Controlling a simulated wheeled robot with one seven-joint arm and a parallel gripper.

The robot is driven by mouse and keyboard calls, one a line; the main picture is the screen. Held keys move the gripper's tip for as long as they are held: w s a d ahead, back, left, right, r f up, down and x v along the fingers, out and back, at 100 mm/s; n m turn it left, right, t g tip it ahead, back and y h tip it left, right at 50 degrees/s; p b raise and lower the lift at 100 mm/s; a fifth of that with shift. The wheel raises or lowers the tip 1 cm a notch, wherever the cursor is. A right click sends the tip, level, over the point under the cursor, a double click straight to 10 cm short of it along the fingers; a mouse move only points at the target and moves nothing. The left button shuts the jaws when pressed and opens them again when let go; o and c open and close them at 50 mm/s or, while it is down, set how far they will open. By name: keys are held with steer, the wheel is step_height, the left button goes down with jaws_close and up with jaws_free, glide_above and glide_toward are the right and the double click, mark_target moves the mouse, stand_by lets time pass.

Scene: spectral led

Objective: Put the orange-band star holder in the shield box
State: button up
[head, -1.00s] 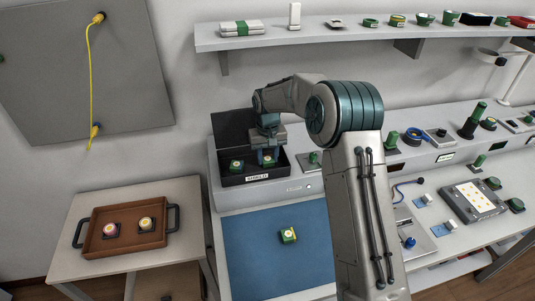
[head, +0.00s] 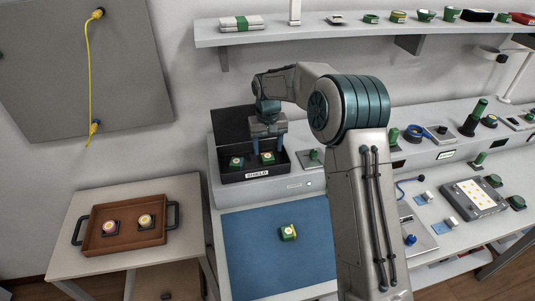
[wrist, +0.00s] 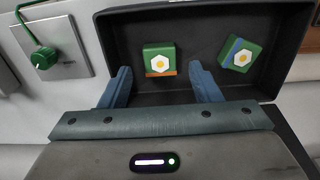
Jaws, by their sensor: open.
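The shield box (head: 258,175) is a black open box with its lid up and a "SHIELD" label on its front. The orange-band star holder (wrist: 160,59), a green block with a white and yellow top and an orange strip on one edge, lies inside it. It also shows in the head view at the right of the box (head: 267,158). My gripper (head: 268,148) is open and empty, with its fingers above and to either side of this holder. In the wrist view the two blue fingers (wrist: 160,78) stand apart from it.
A blue-band green holder (wrist: 240,53) also lies in the box. Another green holder (head: 288,232) sits on the blue mat (head: 255,270). A brown tray (head: 125,242) with two holders is on the left table. A shelf (head: 350,36) runs above.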

mark_target(268, 157)
steer(key=shift+s+d+r+b, duration=0.1)
steer(key=shift+r+b, duration=0.2)
steer(key=shift+r, duration=2)
steer(key=s+d+r+m+t, duration=0.1)
steer(key=s+d+r, duration=0.4)
steer(key=s, duration=0.2)
steer(key=s+d+r+t, duration=0.1)
steer(key=s+d+r, duration=0.45)
steer(key=s, duration=0.25)
steer(key=s+d+f+m, duration=0.1)
steer(key=s+d, duration=0.2)
steer(key=s, duration=0.6)
steer(key=s+d+f+m+t, duration=0.1)
steer(key=s+d, duration=0.3)
steer(key=s, duration=0.6)
steer(key=shift+s+d+f+t, duration=0.25)
steer(key=shift+f+t, duration=0.05)
steer(key=shift+f, duration=0.4)
